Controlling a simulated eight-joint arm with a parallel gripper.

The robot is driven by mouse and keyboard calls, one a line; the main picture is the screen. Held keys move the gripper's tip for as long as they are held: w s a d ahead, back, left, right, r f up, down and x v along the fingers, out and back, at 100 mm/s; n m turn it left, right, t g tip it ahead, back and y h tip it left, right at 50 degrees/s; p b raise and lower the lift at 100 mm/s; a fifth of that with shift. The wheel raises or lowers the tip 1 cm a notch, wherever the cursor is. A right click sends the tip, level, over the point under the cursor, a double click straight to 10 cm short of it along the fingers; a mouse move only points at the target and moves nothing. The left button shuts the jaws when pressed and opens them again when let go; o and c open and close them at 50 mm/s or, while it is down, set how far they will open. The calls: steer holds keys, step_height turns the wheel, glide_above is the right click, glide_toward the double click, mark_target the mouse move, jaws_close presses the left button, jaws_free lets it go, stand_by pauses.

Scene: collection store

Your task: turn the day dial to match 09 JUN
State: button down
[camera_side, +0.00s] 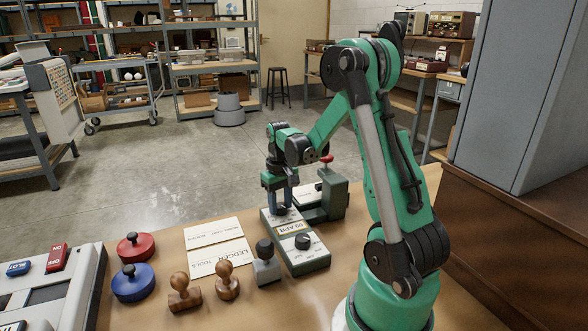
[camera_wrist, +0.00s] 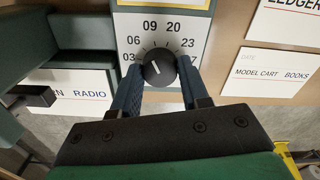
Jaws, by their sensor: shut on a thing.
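The green dating device (camera_side: 312,262) stands on the bench with a pale top plate. A small window (camera_side: 290,227) on it seems to read "09 APR". The day dial's black knob (camera_wrist: 159,69) shows in the wrist view, ringed by numbers such as 03, 06, 09, 20 and 23. Its white mark points up and slightly left, near the 09. My gripper (camera_side: 283,205) points down at the far end of the device, its blue fingers shut on this knob. The lower numbers are hidden by my gripper. The second black knob (camera_side: 303,241) sits uncovered at the near end.
A green press with a red knob (camera_side: 327,159) stands close behind the device. Left of it lie paper cards (camera_side: 217,258), two wooden stamps (camera_side: 227,281) and a black-topped block (camera_side: 266,266). Red (camera_side: 136,246) and blue (camera_side: 133,283) round pads lie farther left. A grey cabinet (camera_side: 520,95) stands right.

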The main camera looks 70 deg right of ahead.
mark_target(281, 205)
steer(key=shift+m, duration=1)
steer(key=shift+c, duration=2.2)
jaws_free()
steer(key=shift+r, duration=2.8)
